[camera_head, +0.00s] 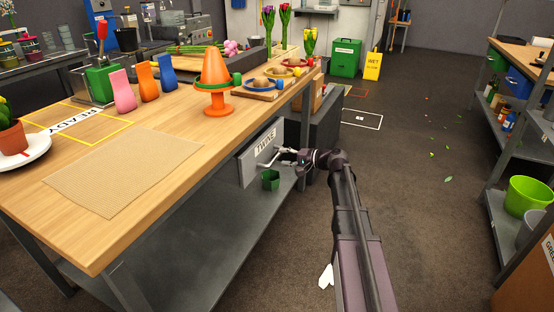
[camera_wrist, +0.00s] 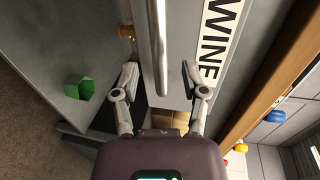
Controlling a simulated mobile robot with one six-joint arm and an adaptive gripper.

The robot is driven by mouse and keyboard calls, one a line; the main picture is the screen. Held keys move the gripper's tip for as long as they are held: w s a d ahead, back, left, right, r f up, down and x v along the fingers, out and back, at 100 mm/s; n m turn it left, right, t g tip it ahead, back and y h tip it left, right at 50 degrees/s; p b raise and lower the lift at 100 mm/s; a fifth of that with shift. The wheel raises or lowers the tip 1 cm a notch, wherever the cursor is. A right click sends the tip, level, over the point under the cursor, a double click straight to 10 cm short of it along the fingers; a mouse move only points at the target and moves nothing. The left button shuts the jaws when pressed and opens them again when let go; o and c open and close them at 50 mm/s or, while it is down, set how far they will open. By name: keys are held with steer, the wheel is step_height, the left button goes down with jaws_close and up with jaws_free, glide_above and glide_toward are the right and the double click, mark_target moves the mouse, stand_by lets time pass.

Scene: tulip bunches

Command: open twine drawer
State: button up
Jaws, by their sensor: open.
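The twine drawer (camera_head: 262,152) is a grey front with a white TWINE label, under the right side of the wooden workbench (camera_head: 110,225). In the wrist view its front (camera_wrist: 200,15) fills the upper middle, with part of the label showing. A metal bar handle (camera_wrist: 159,50) runs down from the top of that view. My gripper (camera_wrist: 160,75) is open, with one finger on each side of the handle's lower end; contact cannot be told. In the head view my gripper (camera_head: 287,158) is at the drawer front. No opened drawer inside shows.
A green pot (camera_head: 270,180) is on the grey lower shelf (camera_head: 215,215), below the drawer. The floor (camera_head: 415,205) right of my arm is mostly clear, up to a shelf rack (camera_head: 500,150).

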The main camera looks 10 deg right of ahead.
mark_target(277, 154)
steer(key=shift+x, duration=1.6)
jaws_close()
